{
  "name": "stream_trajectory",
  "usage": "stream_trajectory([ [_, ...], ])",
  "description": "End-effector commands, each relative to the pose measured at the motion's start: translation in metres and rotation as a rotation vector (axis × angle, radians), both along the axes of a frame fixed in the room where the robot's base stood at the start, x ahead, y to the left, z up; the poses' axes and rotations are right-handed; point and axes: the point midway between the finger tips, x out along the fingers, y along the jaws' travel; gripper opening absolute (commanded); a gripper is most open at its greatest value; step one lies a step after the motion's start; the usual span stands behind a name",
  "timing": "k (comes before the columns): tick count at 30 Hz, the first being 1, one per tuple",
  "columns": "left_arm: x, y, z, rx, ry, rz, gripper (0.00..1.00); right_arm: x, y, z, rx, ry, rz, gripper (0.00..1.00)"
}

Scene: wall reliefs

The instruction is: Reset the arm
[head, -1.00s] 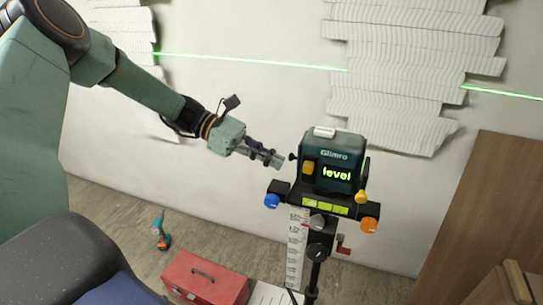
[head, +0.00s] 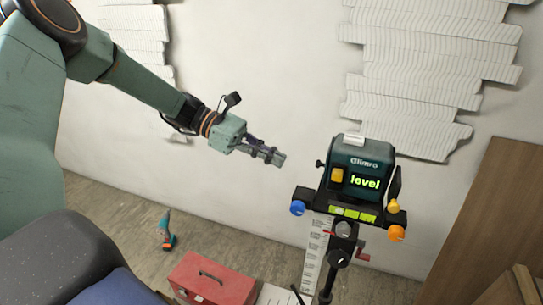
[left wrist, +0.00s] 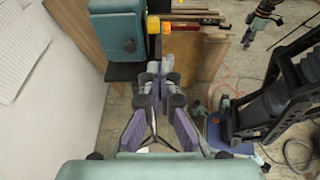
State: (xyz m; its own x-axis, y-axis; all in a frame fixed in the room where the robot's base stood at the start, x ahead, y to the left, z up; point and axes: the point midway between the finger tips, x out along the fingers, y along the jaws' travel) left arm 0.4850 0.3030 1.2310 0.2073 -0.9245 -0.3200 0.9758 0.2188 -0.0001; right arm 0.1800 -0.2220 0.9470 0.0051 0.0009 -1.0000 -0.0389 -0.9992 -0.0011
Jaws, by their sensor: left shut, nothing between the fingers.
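My left gripper (head: 277,158) reaches in from the left in the head view, its fingers shut and empty. It points at the laser level and is apart from it, to its left. In the left wrist view the fingers of this gripper (left wrist: 153,80) come together. The dark green laser level (head: 360,165) stands on a tripod mount with blue and orange knobs, its display reading "level". No green laser line shows on the wall. In the left wrist view, part of a green casing (left wrist: 118,35) shows at the top.
Pale wavy relief panels (head: 425,70) hang on the white wall. A red toolbox (head: 212,280) and a teal drill (head: 165,232) are on the wooden floor. A brown wooden board (head: 490,215) leans at the right. Open air surrounds the gripper.

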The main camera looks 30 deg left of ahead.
Motion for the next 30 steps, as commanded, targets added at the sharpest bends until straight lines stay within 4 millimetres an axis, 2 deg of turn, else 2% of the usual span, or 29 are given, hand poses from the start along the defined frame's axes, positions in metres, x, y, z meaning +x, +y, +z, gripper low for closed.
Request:
stream_trajectory([
  [13,0.001,-0.002,0.0,0.003,-0.01,-0.004,0.0,0.0,0.0,0.0,0.0,-0.001,-0.001,0.4],
  [16,0.01,0.004,-0.011,0.069,-0.063,0.021,0.0,0.0,0.0,0.0,0.0,-0.001,-0.001,0.4],
  [19,0.018,0.013,-0.036,0.208,-0.131,0.048,0.0,0.0,0.0,0.0,0.0,0.0,0.0,0.4],
  [23,0.018,0.017,-0.079,0.433,-0.217,0.03,0.0,0.0,0.0,-0.001,0.0,0.0,0.0,0.4],
  [26,0.011,0.017,-0.12,0.613,-0.275,-0.031,0.0,0.0,0.0,-0.01,0.0,0.0,0.0,0.4],
  [30,-0.009,0.016,-0.185,0.858,-0.36,-0.174,0.0,0.0,0.0,-0.03,0.0,0.0,-0.001,0.4],
])
